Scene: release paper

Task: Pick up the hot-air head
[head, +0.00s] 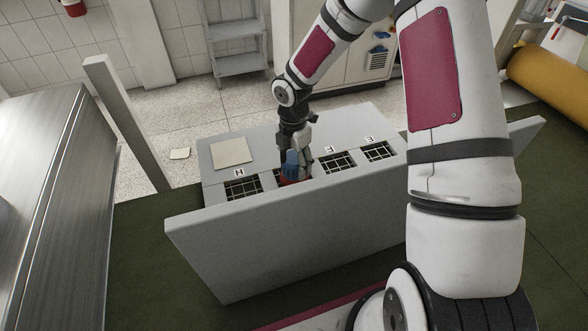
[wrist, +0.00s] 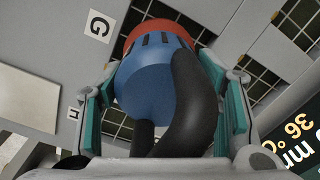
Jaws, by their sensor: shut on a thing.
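The hot-air head (wrist: 150,82) is blue with a red-orange end and black curved parts, and it fills the middle of the wrist view. My gripper (wrist: 165,100) has its teal-padded fingers on both sides of it and is shut on it. In the head view, the blue and red head (head: 291,165) is between the fingers of my gripper (head: 296,150), low over a row of grid-covered openings in a grey bench. The front panel hides its lower end, so I cannot tell whether it touches the grid.
The grey bench (head: 212,150) has several openings with letter labels and a beige square plate (head: 231,152). A tall front panel (head: 300,235) stands before them. A metal cabinet (head: 50,190) is at left, a post (head: 125,120) beside it. A yellow cylinder (head: 548,78) lies at right.

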